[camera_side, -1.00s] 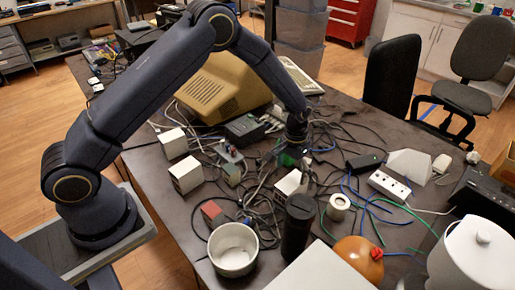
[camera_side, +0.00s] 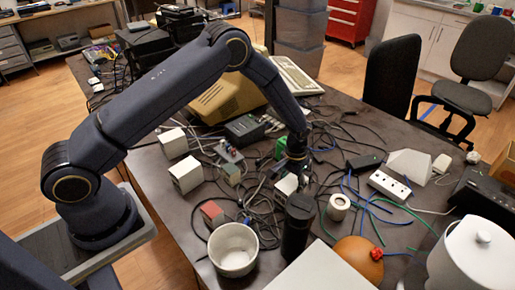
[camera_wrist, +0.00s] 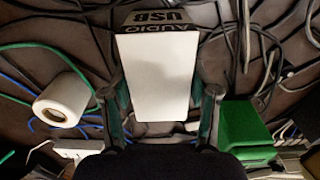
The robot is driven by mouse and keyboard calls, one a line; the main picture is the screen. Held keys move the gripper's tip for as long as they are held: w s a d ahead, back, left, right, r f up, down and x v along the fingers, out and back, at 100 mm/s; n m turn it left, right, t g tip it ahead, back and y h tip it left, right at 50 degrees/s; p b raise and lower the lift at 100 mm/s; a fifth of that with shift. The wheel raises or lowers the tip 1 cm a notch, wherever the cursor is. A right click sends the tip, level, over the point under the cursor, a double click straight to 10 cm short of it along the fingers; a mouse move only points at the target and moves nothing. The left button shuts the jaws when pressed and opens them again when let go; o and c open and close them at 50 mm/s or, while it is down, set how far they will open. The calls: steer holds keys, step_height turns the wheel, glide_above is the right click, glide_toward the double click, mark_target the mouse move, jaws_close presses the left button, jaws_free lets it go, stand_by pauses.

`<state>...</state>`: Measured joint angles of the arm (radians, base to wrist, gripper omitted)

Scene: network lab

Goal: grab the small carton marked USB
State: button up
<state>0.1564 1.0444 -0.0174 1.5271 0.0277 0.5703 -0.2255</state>
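The small white carton (camera_wrist: 157,70) with dark lettering "USB" and "AUDIO" on its far side fills the middle of the wrist view. In the side view the carton (camera_side: 286,185) stands among cables on the table, partly hidden by my gripper (camera_side: 292,172) just above it. In the wrist view the fingers of my gripper (camera_wrist: 160,115) are spread, one on each side of the carton's near end. They look apart from its sides, though contact low down is hard to tell.
A green block (camera_wrist: 240,125) lies close right of the fingers in the wrist view; a white roll (camera_wrist: 65,100) lies left. A black cylinder (camera_side: 297,225) stands close in front of the carton in the side view. Cables cover the table around it.

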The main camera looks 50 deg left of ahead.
steer(key=c, duration=0.7)
steer(key=shift+r, duration=0.15)
steer(key=shift+c, duration=0.2)
